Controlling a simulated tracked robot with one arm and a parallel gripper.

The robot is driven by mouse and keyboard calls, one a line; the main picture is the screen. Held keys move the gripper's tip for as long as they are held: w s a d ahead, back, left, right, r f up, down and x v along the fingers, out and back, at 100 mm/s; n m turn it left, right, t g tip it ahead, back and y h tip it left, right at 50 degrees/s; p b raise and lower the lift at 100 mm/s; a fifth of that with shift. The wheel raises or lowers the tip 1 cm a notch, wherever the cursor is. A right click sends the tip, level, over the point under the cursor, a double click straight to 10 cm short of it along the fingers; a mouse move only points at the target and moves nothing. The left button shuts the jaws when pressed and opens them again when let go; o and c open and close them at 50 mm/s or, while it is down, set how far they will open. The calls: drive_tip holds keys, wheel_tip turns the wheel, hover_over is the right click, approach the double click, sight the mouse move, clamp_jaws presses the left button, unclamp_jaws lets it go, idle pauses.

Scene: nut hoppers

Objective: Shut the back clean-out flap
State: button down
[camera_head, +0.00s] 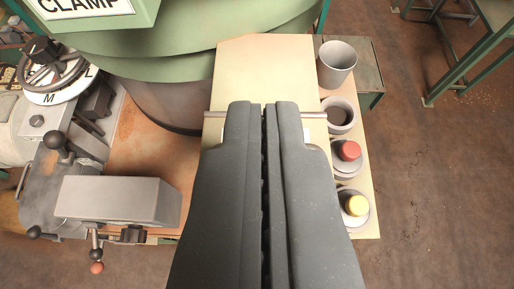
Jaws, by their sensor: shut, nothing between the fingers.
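My gripper (263,108) is shut and empty, pointing away from the camera up the middle of the view. Its fingertips overlap the lower part of a flat cream panel (265,70) beside a large green round housing (170,65). A thin metal rod (213,115) runs across the panel, sticking out on both sides of the fingertips. The panel may be the clean-out flap, but I cannot tell for sure. My fingers hide the area below the rod. Whether the fingertips touch the panel is unclear.
On the left are a grey box (118,200), a black-knobbed lever (56,140) and a handwheel (52,65). Brown floor (440,190) is open at right.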

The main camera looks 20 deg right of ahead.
drive_tip(key=w+f, duration=0.1)
drive_tip(key=w+d+f, duration=0.1)
drive_tip(key=shift+w+f, duration=0.4)
drive_tip(key=shift+s+a+f, duration=0.1)
drive_tip(key=shift+s+f, duration=0.05)
drive_tip(key=shift+f, duration=0.5)
drive_tip(key=shift+s+a+f, duration=0.1)
drive_tip(key=shift+s+f, duration=0.05)
drive_tip(key=shift+f, duration=0.45)
drive_tip(key=shift+d+f, duration=0.1)
drive_tip(key=shift+f, duration=0.1)
drive_tip(key=shift+f, duration=0.1)
